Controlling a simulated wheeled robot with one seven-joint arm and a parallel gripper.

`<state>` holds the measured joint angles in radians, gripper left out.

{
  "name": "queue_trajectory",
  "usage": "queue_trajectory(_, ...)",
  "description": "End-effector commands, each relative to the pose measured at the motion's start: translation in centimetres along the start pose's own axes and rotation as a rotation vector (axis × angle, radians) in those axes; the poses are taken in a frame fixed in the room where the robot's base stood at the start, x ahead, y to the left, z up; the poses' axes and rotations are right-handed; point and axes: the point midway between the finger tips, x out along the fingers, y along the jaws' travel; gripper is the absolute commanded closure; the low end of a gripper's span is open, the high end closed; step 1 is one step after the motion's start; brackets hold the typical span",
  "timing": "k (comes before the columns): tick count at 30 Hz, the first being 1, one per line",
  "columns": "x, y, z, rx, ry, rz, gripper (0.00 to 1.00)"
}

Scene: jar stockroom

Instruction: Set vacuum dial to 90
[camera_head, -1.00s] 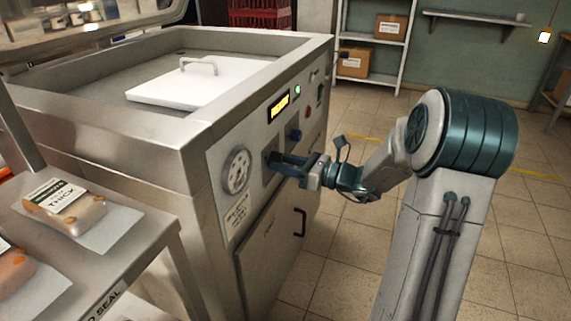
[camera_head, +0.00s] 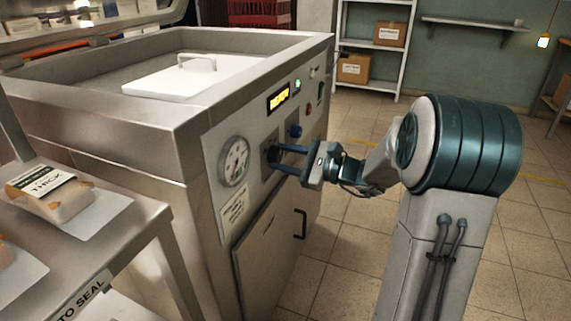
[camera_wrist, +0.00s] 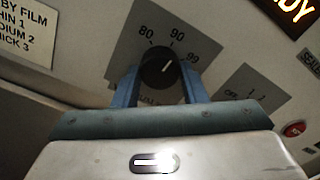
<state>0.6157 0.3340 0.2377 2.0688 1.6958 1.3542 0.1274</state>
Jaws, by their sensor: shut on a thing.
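The vacuum dial is a black round knob (camera_wrist: 159,69) with a white pointer line, on a grey plate marked 80, 90 and 99. The pointer leans up and right, on the 90-to-99 side; its exact reading is hard to tell. My gripper (camera_wrist: 160,84) has one blue finger on each side of the knob and is shut on it. In the head view, my gripper (camera_head: 279,157) reaches the machine's front panel from the right, and its fingertips partly hide the knob (camera_head: 270,155).
A lit yellow display (camera_head: 279,99) is above. A door handle (camera_head: 300,223) sticks out below. A shelf with packed food (camera_head: 62,200) stands at the left.

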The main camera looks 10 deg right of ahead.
Motion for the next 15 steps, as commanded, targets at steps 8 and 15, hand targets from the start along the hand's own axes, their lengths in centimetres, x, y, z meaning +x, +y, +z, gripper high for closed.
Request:
queue_trajectory(8,-0.06,0.09,-0.16,-0.085,0.001,0.001,0.84)
queue_trajectory(15,-0.06,0.04,-0.10,-0.101,0.002,0.001,0.84)
